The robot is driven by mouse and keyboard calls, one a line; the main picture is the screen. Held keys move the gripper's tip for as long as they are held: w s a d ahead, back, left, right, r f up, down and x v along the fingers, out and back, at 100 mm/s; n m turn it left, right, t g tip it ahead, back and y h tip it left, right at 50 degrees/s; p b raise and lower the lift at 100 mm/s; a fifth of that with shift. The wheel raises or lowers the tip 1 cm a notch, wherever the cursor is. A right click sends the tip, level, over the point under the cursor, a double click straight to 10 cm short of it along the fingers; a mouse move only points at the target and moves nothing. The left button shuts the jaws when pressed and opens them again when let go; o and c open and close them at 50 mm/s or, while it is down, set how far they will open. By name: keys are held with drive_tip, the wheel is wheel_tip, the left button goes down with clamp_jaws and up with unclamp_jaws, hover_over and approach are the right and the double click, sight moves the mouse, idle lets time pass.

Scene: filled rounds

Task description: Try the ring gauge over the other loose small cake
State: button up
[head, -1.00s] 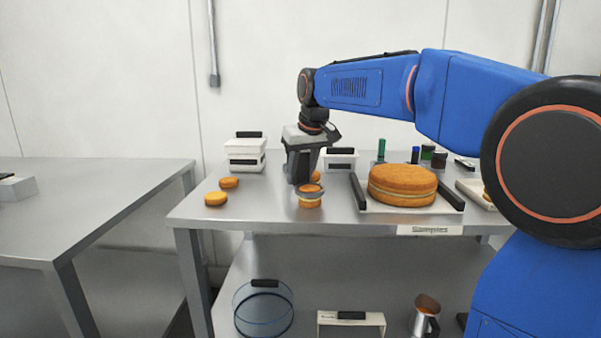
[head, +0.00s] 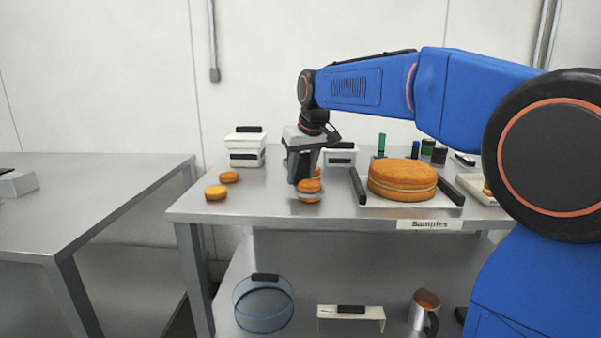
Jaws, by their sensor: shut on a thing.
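My gripper (head: 306,182) points down at the front middle of the table, shut on the ring gauge (head: 310,196), a thin grey band. The ring is around a small orange-brown cake (head: 311,186), whose top shows above the band. A little orange shows below the band too; whether the ring touches the table is too small to tell. Another small cake (head: 317,173) sits just behind, partly hidden by my gripper. Two more small cakes lie apart at the left, one nearer the front edge (head: 216,192) and one behind it (head: 229,177).
A large filled cake (head: 402,180) stands on a tray with dark side bars (head: 359,188), right of my gripper. White boxes (head: 246,158) stand at the back left, another box (head: 340,158) at the back middle. Jars (head: 439,158) are at the back right. The table's left front is mostly clear.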

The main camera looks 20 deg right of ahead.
drive_tip(key=shift+f, duration=0.95)
idle(0.4)
drive_tip(key=shift+r, duration=0.1)
idle(0.9)
drive_tip(key=shift+r, duration=4.8)
